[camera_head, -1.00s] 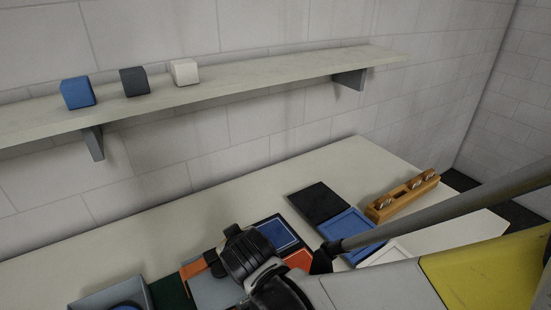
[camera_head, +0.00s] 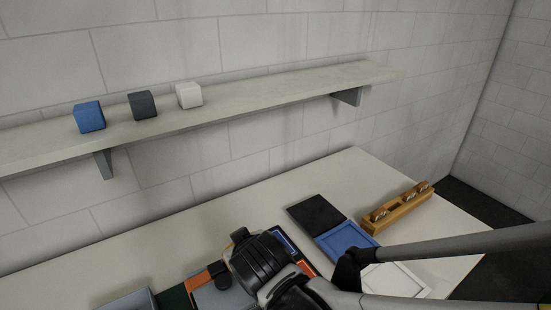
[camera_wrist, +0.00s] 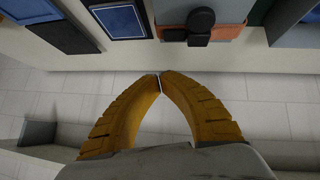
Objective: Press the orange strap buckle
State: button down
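An orange strap (camera_head: 196,281) with a dark buckle (camera_head: 218,269) lies across a grey case on the table, just left of my dark wrist in the head view. In the wrist view the orange strap (camera_wrist: 228,34) runs along the top with the black buckle (camera_wrist: 200,24) on it. My gripper (camera_wrist: 160,78) has its two yellow fingers brought together at the tips, with nothing seen between them. In that picture the tips are below and left of the buckle, apart from it. My wrist hides the fingers in the head view.
A blue bordered panel (camera_wrist: 117,20) lies beside the strapped case. A blue tray (camera_head: 347,239), white tray (camera_head: 398,281), black panel (camera_head: 316,213) and wooden holder (camera_head: 398,208) are at right. A shelf (camera_head: 250,99) with three cubes is on the wall. The table's back strip is clear.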

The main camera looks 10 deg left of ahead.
jog(key=v, duration=0.3)
jog(key=shift+d+r+p, duration=0.15)
jog(key=shift+d+p, duration=0.1)
jog(key=shift+p, duration=0.1)
jog(key=d+f+m+h+b, duration=0.25)
jog(key=d+m+b, duration=0.25)
jog(key=d, duration=1.5)
jog(key=s+d+f+m+g+h+b, duration=0.1)
jog(key=s+d+f+m+b, duration=0.1)
jog(key=s+d, duration=0.4)
jog(key=d+m+b, duration=0.1)
jog(key=d, duration=0.4)
jog(key=shift+d+m+h, duration=0.25)
jog(key=shift+m+h, duration=0.1)
jog(key=shift+m, duration=0.05)
jog(key=shift+s, duration=0.1)
